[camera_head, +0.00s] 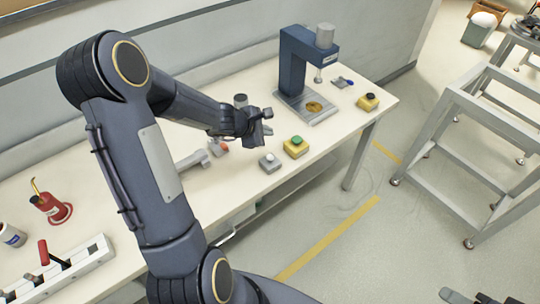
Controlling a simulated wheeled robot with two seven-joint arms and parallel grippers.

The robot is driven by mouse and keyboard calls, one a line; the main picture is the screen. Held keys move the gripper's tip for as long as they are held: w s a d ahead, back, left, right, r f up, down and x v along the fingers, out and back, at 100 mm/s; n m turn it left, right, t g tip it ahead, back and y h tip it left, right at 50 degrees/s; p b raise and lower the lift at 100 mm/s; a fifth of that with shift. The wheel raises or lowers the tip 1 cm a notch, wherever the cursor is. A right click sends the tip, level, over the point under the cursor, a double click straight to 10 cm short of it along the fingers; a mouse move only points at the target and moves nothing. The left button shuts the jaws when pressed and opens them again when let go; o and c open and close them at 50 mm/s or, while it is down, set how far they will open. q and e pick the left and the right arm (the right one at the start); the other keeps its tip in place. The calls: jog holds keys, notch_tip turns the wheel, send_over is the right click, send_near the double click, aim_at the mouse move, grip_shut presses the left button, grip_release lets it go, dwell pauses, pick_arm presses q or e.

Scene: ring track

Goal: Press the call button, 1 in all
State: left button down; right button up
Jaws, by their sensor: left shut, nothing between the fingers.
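Several small button boxes stand on the cream workbench (335,130). One is a yellow box with a green button (295,147), and left of it is a grey box with a white button (268,162). A yellow box with a black button (368,101) stands near the bench's right end. I cannot read which is the call button. My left gripper (264,128) is shut and empty, above the bench, behind and left of the green and white buttons, apart from them. Dark shapes cut off at the bottom right edge may be my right gripper (478,298).
A blue press (292,62) stands behind the buttons. A small orange-and-grey item (218,147) lies beneath my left arm. A red oil can (50,208) and a lever block (65,270) are at the left. A grey metal frame (480,125) stands right, across open floor.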

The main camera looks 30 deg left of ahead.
pick_arm(q)
jog(key=shift+d, duration=0.1)
jog(key=b, duration=0.7)
send_over(267, 158)
notch_tip(267, 158, down, 8)
jog(key=shift+d+r, duration=0.1)
jog(key=shift+r, duration=0.05)
jog(key=shift+f+b, duration=0.5)
jog(key=shift+b, duration=0.25)
dwell(1.0)
jog(key=shift+f+b, duration=0.4)
jog(key=shift+b, duration=0.15)
jog(key=shift+f+b, duration=0.6)
jog(key=shift+b, duration=0.05)
dwell(0.6)
jog(key=shift+r, duration=0.15)
jog(key=shift+r+p, duration=0.9)
